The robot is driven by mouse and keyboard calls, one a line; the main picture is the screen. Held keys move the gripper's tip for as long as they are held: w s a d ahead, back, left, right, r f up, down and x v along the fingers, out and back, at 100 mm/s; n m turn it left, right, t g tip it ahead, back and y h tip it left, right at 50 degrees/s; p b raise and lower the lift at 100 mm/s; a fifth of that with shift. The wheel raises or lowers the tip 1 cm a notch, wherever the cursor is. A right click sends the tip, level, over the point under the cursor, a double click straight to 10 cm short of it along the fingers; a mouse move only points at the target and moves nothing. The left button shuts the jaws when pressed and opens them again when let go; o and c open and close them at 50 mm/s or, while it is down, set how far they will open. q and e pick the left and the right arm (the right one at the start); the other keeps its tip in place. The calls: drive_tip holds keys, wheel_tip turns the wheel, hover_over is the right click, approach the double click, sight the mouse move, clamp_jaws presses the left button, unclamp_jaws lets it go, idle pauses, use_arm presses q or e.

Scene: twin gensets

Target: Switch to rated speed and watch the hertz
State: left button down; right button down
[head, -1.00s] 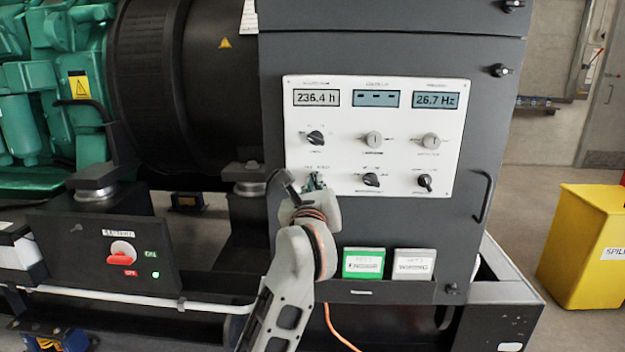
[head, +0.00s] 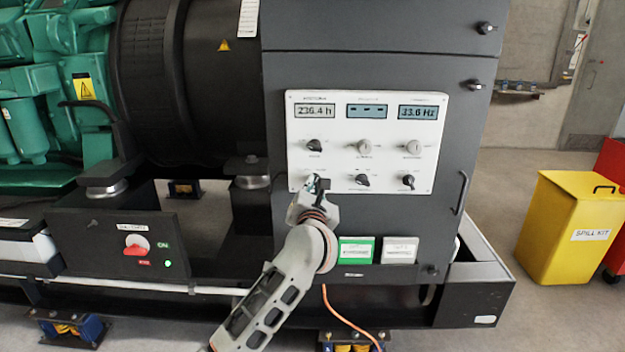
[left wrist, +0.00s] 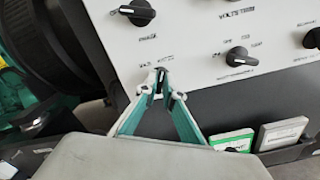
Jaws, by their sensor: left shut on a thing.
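The white control panel (head: 340,165) is on the dark grey cabinet (head: 400,230). Its right-hand display, the hertz readout (head: 417,112), reads about 33.6 Hz. My left gripper (head: 312,184) is at the lower-left knob of the panel. In the left wrist view its two fingers (left wrist: 162,92) close together on a small dark switch knob (left wrist: 159,76). The labels above this knob are too blurred to read surely, and the fingers hide most of it. My right gripper is in neither view.
The hours display (head: 315,111) reads 236.4 h and the middle display (head: 367,111) shows dashes. A green card (head: 356,251) and a white card (head: 399,251) sit below the panel. A red-handled switch (head: 136,245) is at left; a yellow spill kit bin (head: 570,225) stands right.

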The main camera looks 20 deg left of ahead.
use_arm(q)
drive_tip(key=shift+a+m, duration=0.1)
drive_tip(key=shift+m, duration=0.2)
drive_tip(key=c, duration=2.2)
unclamp_jaws()
drive_tip(key=shift+s, duration=0.1)
drive_tip(key=v, duration=1.1)
drive_tip(key=shift+s, duration=0.35)
